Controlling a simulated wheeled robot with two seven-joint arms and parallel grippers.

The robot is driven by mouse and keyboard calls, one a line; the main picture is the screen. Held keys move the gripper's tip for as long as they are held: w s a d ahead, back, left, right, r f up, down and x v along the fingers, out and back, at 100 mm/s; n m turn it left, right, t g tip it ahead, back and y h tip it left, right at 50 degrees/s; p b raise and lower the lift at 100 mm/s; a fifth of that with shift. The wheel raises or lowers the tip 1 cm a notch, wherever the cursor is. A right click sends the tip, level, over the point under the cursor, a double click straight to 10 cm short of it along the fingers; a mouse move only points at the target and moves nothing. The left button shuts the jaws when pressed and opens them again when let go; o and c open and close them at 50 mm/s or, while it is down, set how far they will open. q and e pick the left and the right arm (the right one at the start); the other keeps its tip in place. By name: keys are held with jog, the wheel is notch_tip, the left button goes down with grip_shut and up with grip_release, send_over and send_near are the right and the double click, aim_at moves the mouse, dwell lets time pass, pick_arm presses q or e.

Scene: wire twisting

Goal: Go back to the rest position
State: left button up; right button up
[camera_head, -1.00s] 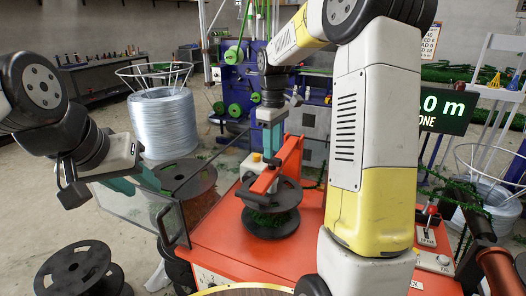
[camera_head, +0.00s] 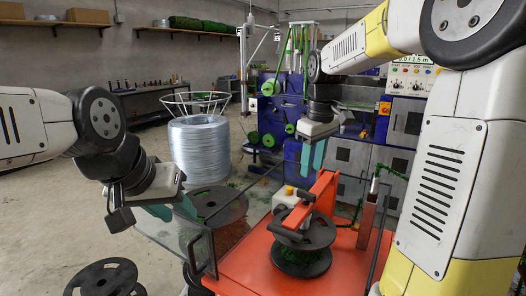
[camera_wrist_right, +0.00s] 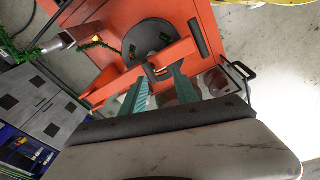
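My left gripper (camera_head: 170,210) hangs at the left beside the clear panel of the red machine (camera_head: 245,272). Its two teal fingers look spread and empty. My right gripper (camera_head: 313,156) is above and behind the machine's black spool (camera_head: 303,258), with its teal fingers pointing down. In the right wrist view, these fingers (camera_wrist_right: 160,88) are apart with nothing held between them. The spool (camera_wrist_right: 146,40) and red arm (camera_wrist_right: 140,72) also show there, beyond the fingertips. The spool carries green wire and sits under the red arm.
A clear panel with a dark frame (camera_head: 206,248) stands close to my left gripper. An empty black spool (camera_head: 105,280) is at the lower left. A silver wire coil (camera_head: 198,150) and a blue machine (camera_head: 283,115) stand behind. Open floor lies at the left.

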jog(key=s+a+m+t+y, duration=0.1)
jog(key=s+m+t, duration=0.3)
jog(key=s, duration=1.4)
jog(key=m, duration=0.3)
jog(key=shift+s+a+f+t+y, duration=0.3)
jog(key=shift+a+f+y, duration=0.05)
jog(key=shift+f+y, duration=0.05)
